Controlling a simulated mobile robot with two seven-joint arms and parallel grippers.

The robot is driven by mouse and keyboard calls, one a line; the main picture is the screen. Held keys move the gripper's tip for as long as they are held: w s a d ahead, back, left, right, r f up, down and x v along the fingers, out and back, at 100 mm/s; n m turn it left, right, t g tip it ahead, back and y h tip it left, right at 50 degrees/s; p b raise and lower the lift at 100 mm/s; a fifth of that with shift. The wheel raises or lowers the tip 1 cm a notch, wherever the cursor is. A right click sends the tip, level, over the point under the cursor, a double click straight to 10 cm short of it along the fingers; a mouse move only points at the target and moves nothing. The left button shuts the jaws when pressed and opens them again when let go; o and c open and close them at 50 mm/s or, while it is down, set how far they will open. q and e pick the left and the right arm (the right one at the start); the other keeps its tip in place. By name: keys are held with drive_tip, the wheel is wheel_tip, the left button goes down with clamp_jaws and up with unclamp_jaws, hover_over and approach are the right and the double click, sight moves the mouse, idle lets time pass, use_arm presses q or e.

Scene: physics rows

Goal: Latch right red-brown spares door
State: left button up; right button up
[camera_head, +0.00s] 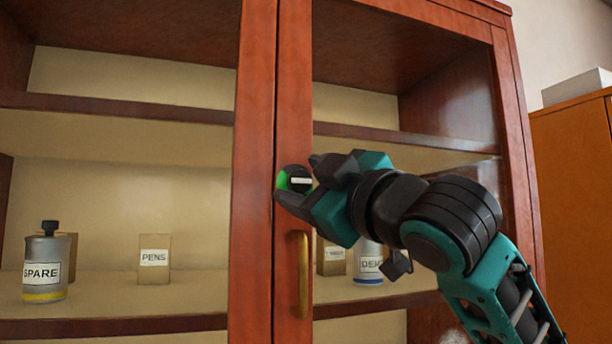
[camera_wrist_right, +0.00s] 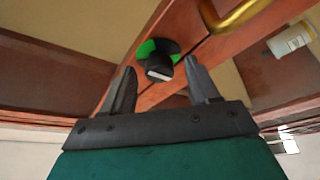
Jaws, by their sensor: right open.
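The right red-brown door (camera_head: 293,90) has a glazed or open middle and stands in line with the left door's stile (camera_head: 255,150); it looks closed. On its stile sits a round black latch knob (camera_head: 299,181) with a white bar lying about level and a green patch at its left. My right gripper (camera_head: 294,177) is open, its fingers on either side of the knob. In the right wrist view the knob (camera_wrist_right: 159,68) shows between the two fingertips (camera_wrist_right: 160,65); contact cannot be told. My left gripper is not in view.
A brass handle (camera_head: 300,275) stands upright just below the knob, close under my right gripper. Shelves behind hold a SPARE canister (camera_head: 45,265), a PENS box (camera_head: 154,258) and a partly hidden white can (camera_head: 368,263). An orange cabinet (camera_head: 575,200) stands at the right.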

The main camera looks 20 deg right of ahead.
drive_tip(key=shift+w+a, duration=0.1)
drive_tip(key=shift+w, duration=0.15)
drive_tip(key=c, duration=1)
drive_tip(key=shift+c, duration=0.2)
